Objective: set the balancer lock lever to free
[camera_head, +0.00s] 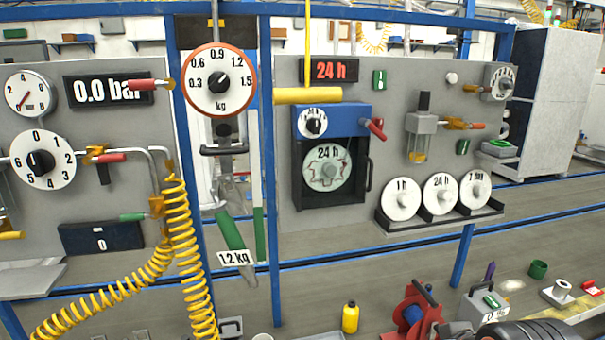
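The balancer appears to be the round white kg dial (219,80) with an orange rim, hung between blue posts at left centre. Its black knob points up and to the right. Below it is a dark horizontal handle (224,151), and a green-handled tool (230,232) with a 1.2 kg label hangs lower, tilted. A red-handled lever (150,85) lies about level to the left of the dial. No lever is marked lock or free, so I cannot tell which one is the lock lever.
A yellow coiled hose (180,240) hangs left of the tool. A yellow bar (308,95) on a yellow rod is right of the dial, near a 24 h unit (327,167). A yellow bottle (350,317) and a red reel (414,310) stand below.

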